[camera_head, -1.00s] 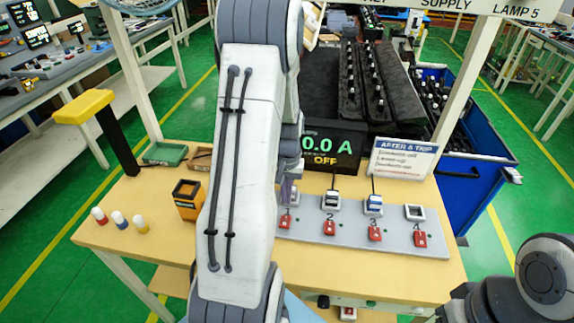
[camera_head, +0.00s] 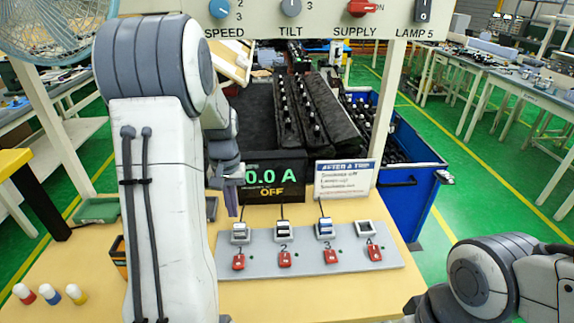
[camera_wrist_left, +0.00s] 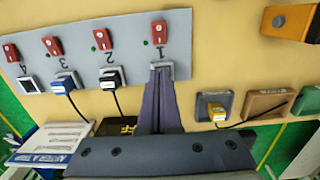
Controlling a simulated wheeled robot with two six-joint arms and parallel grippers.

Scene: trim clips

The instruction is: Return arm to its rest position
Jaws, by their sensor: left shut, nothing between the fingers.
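My left arm fills the left-centre of the head view. Its gripper (camera_head: 232,208) has dark purple fingers just behind and above socket 1 (camera_head: 240,233) of the grey switch strip (camera_head: 300,262). In the left wrist view the fingers (camera_wrist_left: 161,72) are shut with nothing between them, their tips by socket 1 and partly covering it. Whether they touch it I cannot tell. My right arm (camera_head: 490,280) shows at the lower right; its gripper is out of view.
Black plug (camera_wrist_left: 111,78) and blue plug (camera_wrist_left: 65,84) sit in sockets 2 and 3; socket 4 (camera_wrist_left: 30,85) looks empty. A yellow plug (camera_wrist_left: 217,110) lies in a grey tray. A display (camera_head: 272,178) reads 0.0 A OFF. A sign (camera_head: 345,180) stands beside it. Coloured pegs (camera_head: 50,294) stand left.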

